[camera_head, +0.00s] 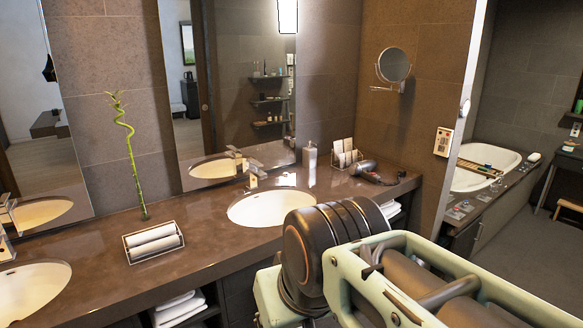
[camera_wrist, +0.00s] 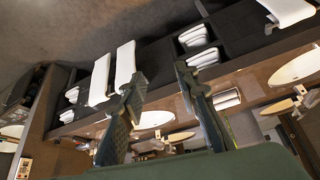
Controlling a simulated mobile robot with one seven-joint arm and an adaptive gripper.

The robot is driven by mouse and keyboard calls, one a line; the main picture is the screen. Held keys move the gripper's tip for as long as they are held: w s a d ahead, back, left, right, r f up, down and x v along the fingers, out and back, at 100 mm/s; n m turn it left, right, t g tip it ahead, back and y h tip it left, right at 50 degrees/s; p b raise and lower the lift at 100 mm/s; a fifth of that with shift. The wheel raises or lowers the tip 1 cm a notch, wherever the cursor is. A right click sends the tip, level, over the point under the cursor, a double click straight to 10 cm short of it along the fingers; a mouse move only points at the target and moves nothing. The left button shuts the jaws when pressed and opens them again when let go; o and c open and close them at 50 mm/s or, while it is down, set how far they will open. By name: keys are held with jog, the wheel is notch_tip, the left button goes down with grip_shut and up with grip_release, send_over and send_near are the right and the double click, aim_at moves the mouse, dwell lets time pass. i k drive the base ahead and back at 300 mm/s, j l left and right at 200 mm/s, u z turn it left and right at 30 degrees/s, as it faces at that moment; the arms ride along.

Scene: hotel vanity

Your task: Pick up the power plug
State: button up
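I cannot make out the power plug for sure in either view. A dark hair dryer (camera_head: 364,168) lies at the right end of the brown counter (camera_head: 205,215) in the head view, with a small dark shape beside it, too small to identify. A light wall panel (camera_head: 443,142), perhaps an outlet, is on the wall right of it. My gripper (camera_wrist: 160,76) is open and empty in the wrist view, its two dark fingers apart. The wrist view is tilted, with the vanity beyond the fingers. My arm fills the lower right of the head view and hides part of the counter front.
A round sink (camera_head: 272,208), a soap dispenser (camera_head: 310,157) and a holder with packets (camera_head: 346,155) are near the hair dryer. A rack of rolled towels (camera_head: 153,242) and a green bamboo stem (camera_head: 133,160) stand left. A bathtub (camera_head: 484,168) is right, beyond the wall.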

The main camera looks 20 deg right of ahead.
aim_at(402, 172)
jog(key=z, duration=1.45)
jog(key=i+l+u, duration=0.1)
jog(key=i, duration=0.5)
jog(key=i+l+u, duration=0.1)
jog(key=i+l, duration=0.15)
jog(key=i, duration=0.35)
jog(key=i+l+u, duration=0.1)
jog(key=i+l, duration=0.15)
jog(key=i, duration=0.35)
jog(key=i+l+u, duration=0.15)
jog(key=i+l, duration=0.15)
jog(key=i, duration=0.3)
jog(key=i+l+u, duration=0.1)
jog(key=i+l, duration=0.25)
jog(key=i, duration=0.2)
jog(key=i+l+u, duration=0.1)
jog(key=i+l, duration=0.3)
jog(key=i, duration=0.15)
jog(key=k+z, duration=0.15)
jog(key=z, duration=0.4)
